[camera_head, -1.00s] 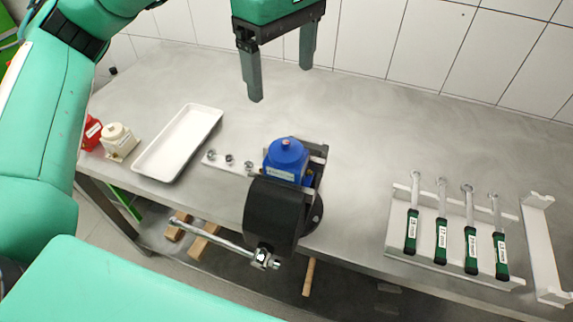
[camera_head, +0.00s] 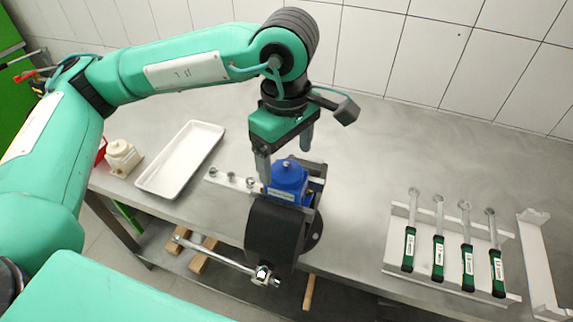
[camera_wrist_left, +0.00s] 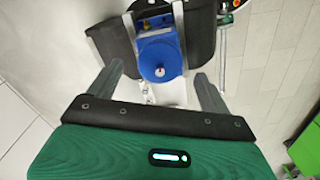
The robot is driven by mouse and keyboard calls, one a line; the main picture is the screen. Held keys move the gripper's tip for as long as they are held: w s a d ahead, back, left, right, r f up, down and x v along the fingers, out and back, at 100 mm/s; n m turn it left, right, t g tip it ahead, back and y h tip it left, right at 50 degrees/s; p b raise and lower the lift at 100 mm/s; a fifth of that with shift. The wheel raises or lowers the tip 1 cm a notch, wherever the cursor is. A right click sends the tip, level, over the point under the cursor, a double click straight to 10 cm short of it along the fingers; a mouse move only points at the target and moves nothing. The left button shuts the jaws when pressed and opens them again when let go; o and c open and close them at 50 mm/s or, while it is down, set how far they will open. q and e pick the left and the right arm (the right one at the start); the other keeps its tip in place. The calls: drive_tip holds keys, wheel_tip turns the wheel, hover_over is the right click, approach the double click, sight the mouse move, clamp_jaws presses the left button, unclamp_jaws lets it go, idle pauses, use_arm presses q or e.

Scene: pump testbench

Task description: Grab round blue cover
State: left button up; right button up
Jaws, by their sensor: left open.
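The round blue cover (camera_head: 289,173) sits on top of a blue pump body held in a dark vise (camera_head: 275,228). In the left wrist view the round cover (camera_wrist_left: 160,62) faces the camera, with a small red-and-white tip at its centre. My left gripper (camera_head: 286,162) is open and close above and behind the cover. My right gripper is not seen.
A white tray (camera_head: 146,183) lies left of the vise. A white strip with several nuts (camera_head: 231,177) lies between them. A rack of wrenches (camera_head: 398,258) stands at the right. A cream part (camera_head: 121,157) and a red part stand at the far left.

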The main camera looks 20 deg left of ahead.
sight(286, 173)
use_arm(q)
wheel_tip(286, 173, down, 2)
drive_tip(key=shift+f, duration=0.25)
drive_tip(key=c, duration=1)
drive_tip(key=shift+c, duration=0.2)
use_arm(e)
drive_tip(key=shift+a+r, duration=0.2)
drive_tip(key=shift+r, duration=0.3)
use_arm(q)
drive_tip(key=shift+r, duration=0.15)
